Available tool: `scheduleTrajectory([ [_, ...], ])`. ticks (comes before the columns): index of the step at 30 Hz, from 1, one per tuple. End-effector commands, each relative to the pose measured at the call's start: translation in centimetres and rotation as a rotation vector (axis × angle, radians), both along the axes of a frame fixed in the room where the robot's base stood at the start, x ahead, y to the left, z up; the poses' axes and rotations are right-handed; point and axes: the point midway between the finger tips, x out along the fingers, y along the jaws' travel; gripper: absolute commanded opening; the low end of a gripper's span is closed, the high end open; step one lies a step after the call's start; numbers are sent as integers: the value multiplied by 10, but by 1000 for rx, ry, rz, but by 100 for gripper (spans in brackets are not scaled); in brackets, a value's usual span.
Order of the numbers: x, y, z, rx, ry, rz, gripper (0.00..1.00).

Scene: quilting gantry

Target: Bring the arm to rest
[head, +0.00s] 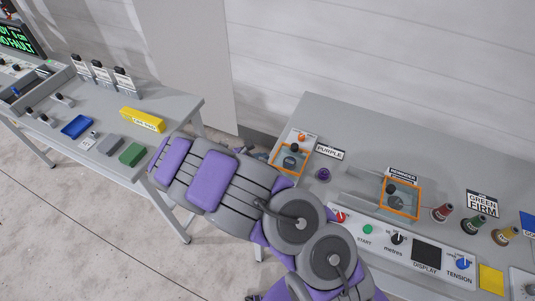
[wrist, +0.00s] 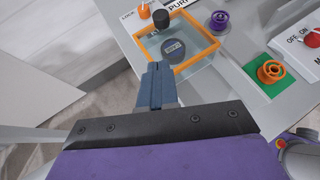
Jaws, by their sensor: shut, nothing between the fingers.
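My gripper (wrist: 157,72) is shut and empty in the wrist view, its two blue-grey fingers pressed together. The fingertips point at the near edge of an orange-framed clear cover (wrist: 178,62); I cannot tell whether they touch it. A dark round part shows through the cover, and a black knob (wrist: 161,18) stands at its far side. In the head view my purple and grey arm reaches out over the gap between two benches. The gripper is mostly hidden there behind the arm, beside the same orange-framed cover (head: 291,160) at the right bench's left end.
The right bench (head: 345,115) also carries a purple spool (head: 323,174), a second orange-framed cover (head: 400,201), several spools and a control panel (head: 428,253). A wall stands behind.

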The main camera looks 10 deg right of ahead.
Motion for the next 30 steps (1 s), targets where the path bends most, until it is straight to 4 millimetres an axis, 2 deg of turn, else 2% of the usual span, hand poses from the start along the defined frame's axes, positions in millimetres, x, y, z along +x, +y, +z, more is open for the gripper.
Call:
scheduleTrajectory([
  [9,-6,18,6,-4,1,1,0],
  [14,-6,15,10,-3,-7,-13,0],
  [17,-9,0,28,12,-44,-74,0],
  [20,-18,-27,58,44,-111,-188,0],
  [24,-44,-70,104,105,-219,-392,0],
  [30,-94,-108,153,204,-354,-671,0],
])
